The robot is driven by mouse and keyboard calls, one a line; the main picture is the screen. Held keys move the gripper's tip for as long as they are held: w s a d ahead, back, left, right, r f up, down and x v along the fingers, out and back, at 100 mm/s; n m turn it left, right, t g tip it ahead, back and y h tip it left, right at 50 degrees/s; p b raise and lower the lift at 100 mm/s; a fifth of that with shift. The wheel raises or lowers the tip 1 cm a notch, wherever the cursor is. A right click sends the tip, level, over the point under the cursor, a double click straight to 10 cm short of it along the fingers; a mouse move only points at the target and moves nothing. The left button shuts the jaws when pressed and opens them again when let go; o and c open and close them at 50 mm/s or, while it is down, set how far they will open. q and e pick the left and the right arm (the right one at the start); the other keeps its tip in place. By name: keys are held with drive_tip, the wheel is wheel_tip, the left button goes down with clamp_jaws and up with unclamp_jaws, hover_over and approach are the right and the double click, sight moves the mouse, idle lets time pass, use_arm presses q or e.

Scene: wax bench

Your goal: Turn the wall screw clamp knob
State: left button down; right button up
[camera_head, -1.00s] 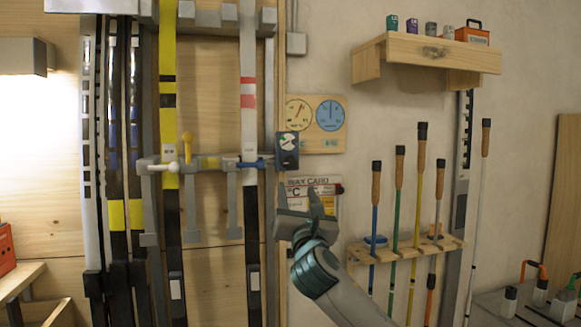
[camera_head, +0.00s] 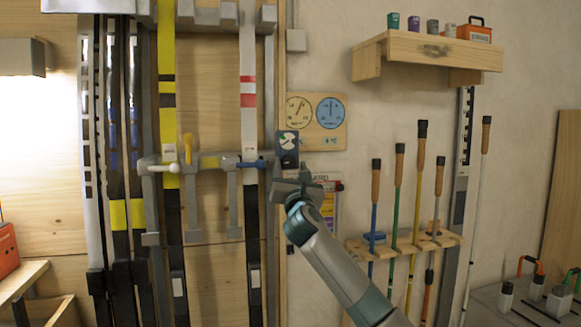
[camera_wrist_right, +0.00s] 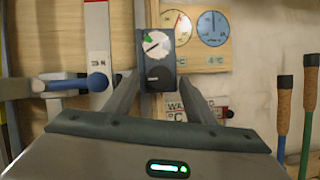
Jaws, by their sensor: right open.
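Several clamp-like fittings hold the tall ski-like boards on the wall rack. They carry a blue knob (camera_head: 250,165), a white knob (camera_head: 165,167) and a yellow knob (camera_head: 187,148). I cannot tell which one is the screw clamp knob. The blue knob also shows at left in the right wrist view (camera_wrist_right: 97,82). My right gripper (camera_head: 297,174) is open, just below a dark dial box (camera_head: 288,143), right of the blue knob. In the right wrist view its fingers (camera_wrist_right: 160,78) frame the lower part of that box, with nothing held. My left gripper is not in view.
Two round gauges (camera_head: 316,122) hang right of the dial box, with a wax card (camera_head: 328,200) below, partly behind my gripper. A shelf (camera_head: 420,55) juts out at upper right. Several cork-handled poles stand in a wooden rack (camera_head: 405,245). Open wall lies between.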

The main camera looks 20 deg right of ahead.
drive_tip(key=shift+c, duration=0.6)
drive_tip(key=c, duration=0.9)
drive_tip(key=shift+m, duration=0.4)
